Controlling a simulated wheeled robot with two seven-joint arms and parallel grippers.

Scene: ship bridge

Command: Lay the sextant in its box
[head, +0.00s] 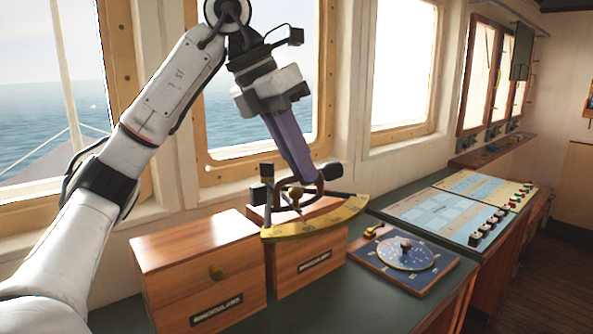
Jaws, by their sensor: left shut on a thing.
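The sextant (318,222) has a curved brass scale and a dark frame with small black parts. My left gripper (306,178) comes down from above and is shut on the sextant's dark upper frame. The sextant hangs tilted in front of the upper part of the right wooden box (305,265), partly hiding its top. I cannot tell whether the two touch. The left wooden box (198,262) has a dark label that seems to read "BINOCULARS" and a round brass knob. The right box's label is too small to read surely. My right gripper is out of view.
A blue board with a round dial (404,254) lies right of the boxes on the dark green counter (365,305). Console panels with buttons (438,215) continue along the counter to the right. Windows stand close behind. The counter's front is clear.

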